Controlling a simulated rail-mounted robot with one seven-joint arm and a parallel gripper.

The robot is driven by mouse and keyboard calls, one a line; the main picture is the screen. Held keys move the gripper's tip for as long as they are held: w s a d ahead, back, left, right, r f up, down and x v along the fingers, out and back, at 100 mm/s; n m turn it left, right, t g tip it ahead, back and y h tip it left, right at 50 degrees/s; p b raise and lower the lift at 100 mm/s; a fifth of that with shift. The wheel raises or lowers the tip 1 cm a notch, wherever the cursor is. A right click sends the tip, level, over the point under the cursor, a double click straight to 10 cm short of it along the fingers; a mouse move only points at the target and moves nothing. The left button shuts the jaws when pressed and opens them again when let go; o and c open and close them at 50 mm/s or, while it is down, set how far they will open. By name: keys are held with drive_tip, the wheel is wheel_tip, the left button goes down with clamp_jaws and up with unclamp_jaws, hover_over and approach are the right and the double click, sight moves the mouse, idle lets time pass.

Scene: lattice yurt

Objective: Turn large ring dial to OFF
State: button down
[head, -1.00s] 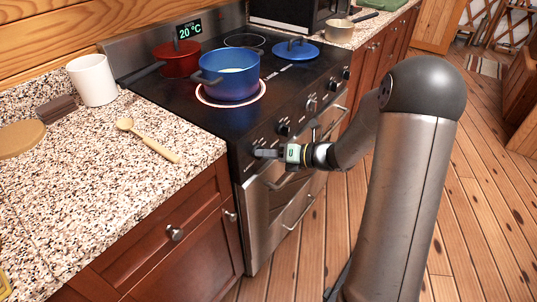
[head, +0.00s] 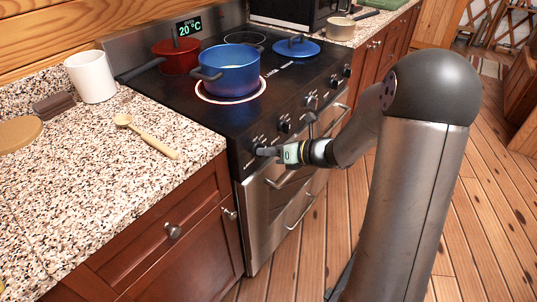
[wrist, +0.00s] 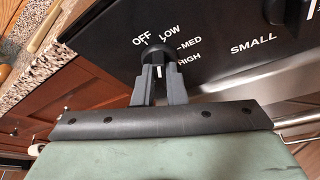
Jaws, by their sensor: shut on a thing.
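My gripper (head: 268,152) is at the leftmost dial on the front panel of the stove. In the wrist view its two fingers (wrist: 158,88) are closed around the black dial (wrist: 152,56). OFF, LOW, MED and HIGH are printed around the dial, with OFF and LOW just above it. A white mark shows between the fingers, but I cannot tell exactly where the dial points. In the head view my gripper mostly hides this dial. A burner ring (head: 231,102) glows under the blue pot (head: 229,70).
Another dial (wrist: 275,10) sits to the right, near the word SMALL. More dials line the panel, above the oven handle (head: 284,182). A red pan (head: 177,58) and blue lid (head: 297,46) are on the stove. A wooden spoon (head: 148,136) lies on the left counter.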

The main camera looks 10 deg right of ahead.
drive_tip(key=n+h+b, duration=0.1)
drive_tip(key=b, duration=0.2)
drive_tip(key=n+t+h+b, duration=0.1)
drive_tip(key=n+b, duration=0.1)
drive_tip(key=b, duration=0.1)
drive_tip(key=shift+s+a+f+n+t, duration=0.1)
drive_tip(key=shift+s+n+t, duration=0.05)
drive_tip(key=shift+n+t, duration=0.15)
drive_tip(key=shift+b, duration=0.3)
drive_tip(key=c, duration=1.5)
unclamp_jaws()
drive_tip(key=p+v, duration=0.3)
drive_tip(key=v, duration=1.4)
drive_tip(key=shift+s+r, duration=0.25)
